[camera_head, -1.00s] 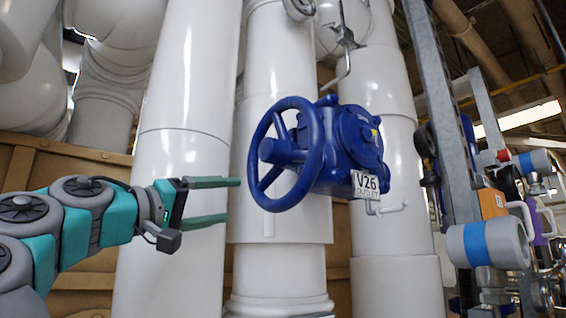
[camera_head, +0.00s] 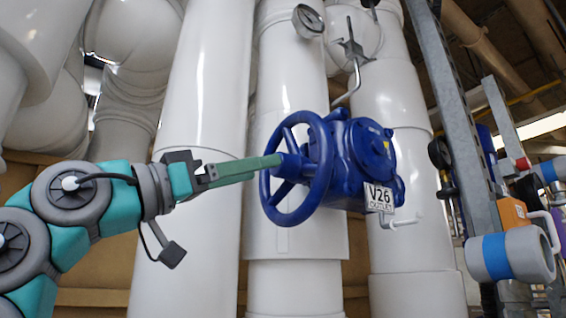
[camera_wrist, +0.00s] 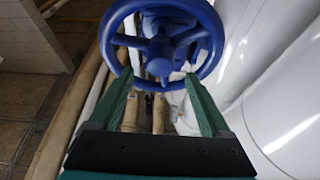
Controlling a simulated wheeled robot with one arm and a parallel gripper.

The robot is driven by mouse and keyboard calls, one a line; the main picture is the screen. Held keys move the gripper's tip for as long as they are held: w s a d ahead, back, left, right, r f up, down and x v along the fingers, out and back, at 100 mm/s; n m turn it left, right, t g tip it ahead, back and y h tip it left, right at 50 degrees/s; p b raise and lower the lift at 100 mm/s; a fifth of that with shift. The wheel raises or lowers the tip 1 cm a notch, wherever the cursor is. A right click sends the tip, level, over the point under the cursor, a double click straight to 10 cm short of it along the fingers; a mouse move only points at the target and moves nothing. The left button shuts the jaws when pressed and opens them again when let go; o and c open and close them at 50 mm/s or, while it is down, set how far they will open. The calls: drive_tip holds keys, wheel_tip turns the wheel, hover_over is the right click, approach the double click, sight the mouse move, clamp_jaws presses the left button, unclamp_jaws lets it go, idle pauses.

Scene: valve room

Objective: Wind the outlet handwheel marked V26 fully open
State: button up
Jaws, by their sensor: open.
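The blue outlet handwheel (camera_head: 299,168) is on a blue valve body (camera_head: 362,160) in the head view. I cannot tell whether a fingertip touches the wheel.
Large white pipes (camera_head: 195,130) stand behind the wheel. A pressure gauge (camera_head: 308,20) sits above. A grey steel post (camera_head: 457,130) and a grey cylinder with a blue band (camera_head: 510,255) stand on the right. The space left of the wheel, in front of the pipes, holds only my arm.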

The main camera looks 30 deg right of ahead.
sight(282, 178)
drive_tip(key=p+x, duration=0.1)
drive_tip(key=x, duration=0.5)
drive_tip(key=shift+d+r, duration=0.15)
drive_tip(key=shift+c, duration=0.3)
clamp_jaws()
idle(0.4)
